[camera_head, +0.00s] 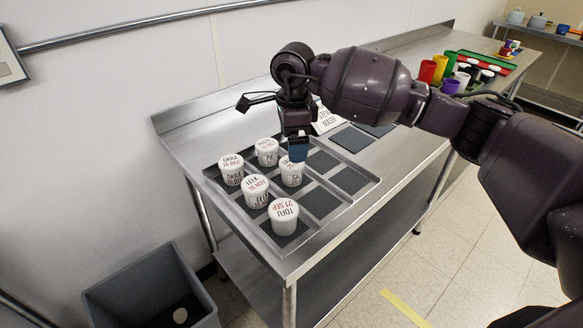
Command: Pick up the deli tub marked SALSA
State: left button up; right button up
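A white deli tub (291,176) with a partly covered label starting "SA" stands upright in the grid tray (358,190) on the steel table. My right gripper (298,154), its arm coming in from the right, points down at this tub, with its blue fingertip over the lid's far right side. Whether it touches the tub or how wide the fingers are is hidden. My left gripper is out of view.
The tray's right-hand cells are empty. A lettered card (327,121) stands behind the gripper, partly hidden. Coloured cups (440,68) and a red-green rack (490,66) are at the table's far end. A grey bin (150,290) stands on the floor at front left.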

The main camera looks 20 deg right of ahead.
aim_at(294, 169)
notch_tip(294, 169, down, 9)
jog(key=shift+w+d+b, duration=0.1)
jog(key=shift+w+b, duration=0.05)
jog(key=shift+b, duration=0.15)
jog(key=c, duration=1)
jog(key=shift+c, duration=0.2)
jog(key=shift+r, duration=0.15)
